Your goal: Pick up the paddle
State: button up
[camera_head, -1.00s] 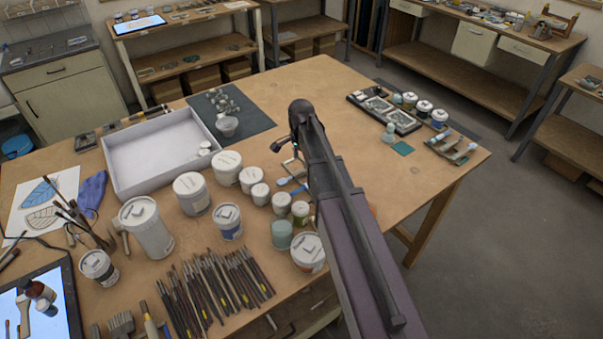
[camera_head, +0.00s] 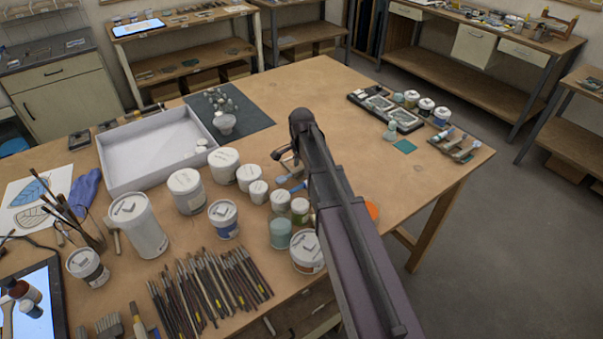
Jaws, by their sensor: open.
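I cannot pick out the paddle with certainty. A small blue flat-ended tool (camera_head: 298,187) lies beside the small white jars, just left of my arm. An orange rounded thing (camera_head: 372,210) shows past the right side of my arm, mostly hidden by it. My gripper (camera_head: 287,161) is open above the middle of the wooden table (camera_head: 330,95), a little above the blue tool in the picture. My arm hides much of the table beneath and behind it. I see nothing held in the gripper.
White tubs and jars (camera_head: 186,191) crowd the table left of my arm, with a row of brushes (camera_head: 212,290) in front. A white tray (camera_head: 150,160) and dark mat (camera_head: 250,118) lie behind. The right middle of the table is mostly clear.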

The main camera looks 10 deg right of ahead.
aim_at(301, 168)
dwell(0.5)
grip_shut()
jog(key=shift+r, duration=0.2)
notch_tip(301, 168, up, 10)
jog(key=p, duration=1)
jog(key=shift+f, duration=0.2)
jog(key=shift+f, duration=0.1)
dwell(0.5)
dwell(0.4)
